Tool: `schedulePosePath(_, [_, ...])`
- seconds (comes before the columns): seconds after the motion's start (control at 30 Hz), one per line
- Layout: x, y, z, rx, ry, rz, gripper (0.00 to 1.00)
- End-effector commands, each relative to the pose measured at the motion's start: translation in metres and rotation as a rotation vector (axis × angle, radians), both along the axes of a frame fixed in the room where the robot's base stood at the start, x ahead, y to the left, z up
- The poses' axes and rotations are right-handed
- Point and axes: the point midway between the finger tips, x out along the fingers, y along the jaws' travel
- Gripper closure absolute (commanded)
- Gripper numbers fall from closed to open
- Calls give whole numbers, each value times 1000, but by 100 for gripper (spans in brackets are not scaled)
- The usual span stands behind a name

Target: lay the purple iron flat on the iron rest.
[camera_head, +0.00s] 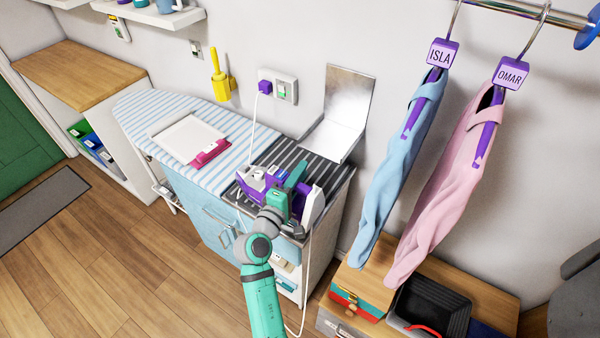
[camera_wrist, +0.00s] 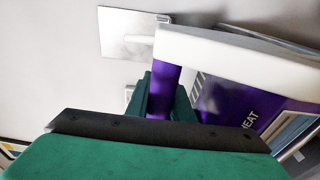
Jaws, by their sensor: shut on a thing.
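The purple iron (camera_head: 252,189), with white parts, is above the right end of the ironing board, over or just in front of a dark ribbed pad (camera_head: 318,172) that looks like the iron rest. My green gripper (camera_head: 291,188) is shut on the iron. In the wrist view, the iron's purple body (camera_wrist: 225,100) and a purple handle part show beside my gripper (camera_wrist: 160,97), with a white edge above. The head view does not show clearly whether the iron touches the pad. My gripper and arm hide part of both.
A bent metal plate (camera_head: 345,105) stands behind the pad at the wall. A white board (camera_head: 187,135) and a pink item (camera_head: 211,152) lie on the striped ironing board (camera_head: 150,103). A white cord runs from the wall socket (camera_head: 285,88). Clothes (camera_head: 450,175) hang at right.

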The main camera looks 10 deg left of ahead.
Motion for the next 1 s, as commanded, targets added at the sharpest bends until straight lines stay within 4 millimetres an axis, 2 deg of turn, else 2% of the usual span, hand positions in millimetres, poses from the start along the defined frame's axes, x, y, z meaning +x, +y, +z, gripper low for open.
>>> schedulePosePath(0.23, [0,0,3,2,-6,1,100])
schedulePosePath(0.87, [0,0,-10,1,-5,0,100])
schedulePosePath(0.9, [0,0,-10,1,-5,0,75])
schedulePosePath(0.97, [0,0,-10,1,-4,0,60])
schedulePosePath(1.0, [0,0,-11,1,-4,0,58])
